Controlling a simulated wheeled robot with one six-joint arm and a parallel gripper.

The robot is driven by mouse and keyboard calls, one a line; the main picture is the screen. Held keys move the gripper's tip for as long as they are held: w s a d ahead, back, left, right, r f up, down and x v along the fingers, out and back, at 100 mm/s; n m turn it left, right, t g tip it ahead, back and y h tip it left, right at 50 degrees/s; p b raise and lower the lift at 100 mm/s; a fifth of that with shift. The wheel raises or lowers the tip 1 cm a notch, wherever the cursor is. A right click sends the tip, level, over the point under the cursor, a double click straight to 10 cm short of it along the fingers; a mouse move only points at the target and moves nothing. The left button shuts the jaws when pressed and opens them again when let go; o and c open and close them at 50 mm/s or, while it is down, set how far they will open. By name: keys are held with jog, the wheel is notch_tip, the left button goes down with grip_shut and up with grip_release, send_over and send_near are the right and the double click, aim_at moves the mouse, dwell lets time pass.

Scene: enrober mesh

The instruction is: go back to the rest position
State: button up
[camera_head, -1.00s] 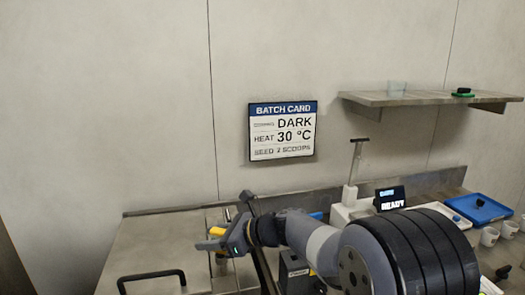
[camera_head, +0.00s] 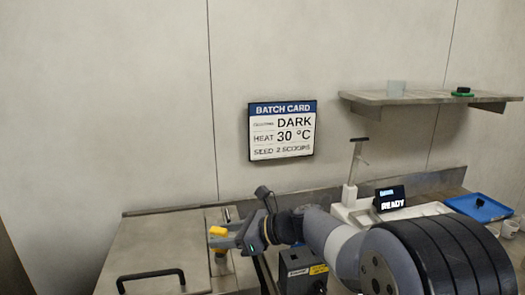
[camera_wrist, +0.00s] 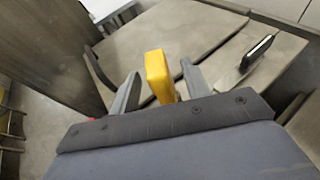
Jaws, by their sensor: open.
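My gripper (camera_head: 226,242) is at the left of my arm in the head view, over the metal worktop. In the wrist view my gripper (camera_wrist: 161,80) is open, with one grey finger on each side of a yellow block-like piece (camera_wrist: 157,74). A gap shows between the piece and the right finger; contact with the left finger is unclear. In the head view the yellow piece (camera_head: 218,231) shows by the fingertips, and its lower part is partly hidden by them.
A batch card (camera_head: 282,130) hangs on the wall below a clear area. A shelf (camera_head: 430,98) juts out at right. A black handle (camera_head: 151,278) rises from the left worktop. A READY display (camera_head: 390,199), blue tray (camera_head: 478,208) and black-and-yellow box (camera_head: 302,277) stand right.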

aim_at(214, 237)
jog(key=v, duration=0.7)
jog(key=x, duration=1)
jog(key=shift+a, duration=0.2)
notch_tip(214, 237, up, 7)
jog(key=p, duration=0.5)
jog(key=shift+a, duration=0.15)
jog(key=shift+f, duration=0.1)
